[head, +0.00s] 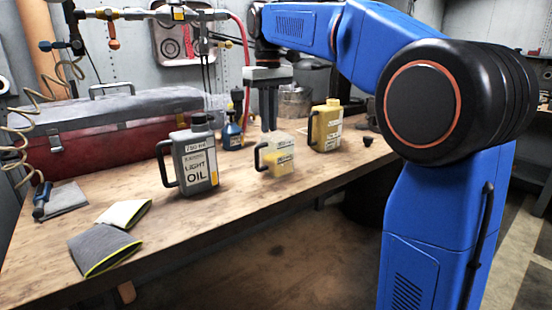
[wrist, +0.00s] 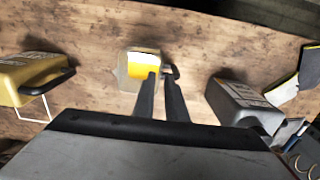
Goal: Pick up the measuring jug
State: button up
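The measuring jug (head: 282,156) is a small translucent vessel with yellow in its lower part and a dark handle on its left side in the head view. It stands upright on the wooden workbench (head: 330,172). In the wrist view the jug (wrist: 136,70) shows from above, with its handle on the right. My gripper (head: 269,130) points straight down above the jug. In the wrist view its two fingers (wrist: 158,76) have a narrow gap between them, and their tips overlap the jug's handle side. Nothing shows between the fingers. Touch with the jug cannot be made out.
A grey oil jug (head: 192,158) stands left of the measuring jug, and a yellow jug (head: 326,128) stands right and behind. A blue bottle (head: 232,133), a red toolbox (head: 110,133) and a metal bucket (head: 294,104) are at the back.

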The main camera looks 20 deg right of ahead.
send_over(268, 175)
notch_tip(268, 175, down, 10)
jog(key=shift+f, duration=0.15)
dwell(0.4)
grip_shut()
jog(key=shift+r, duration=4.95)
jog(key=shift+r, duration=0.1)
dwell(0.5)
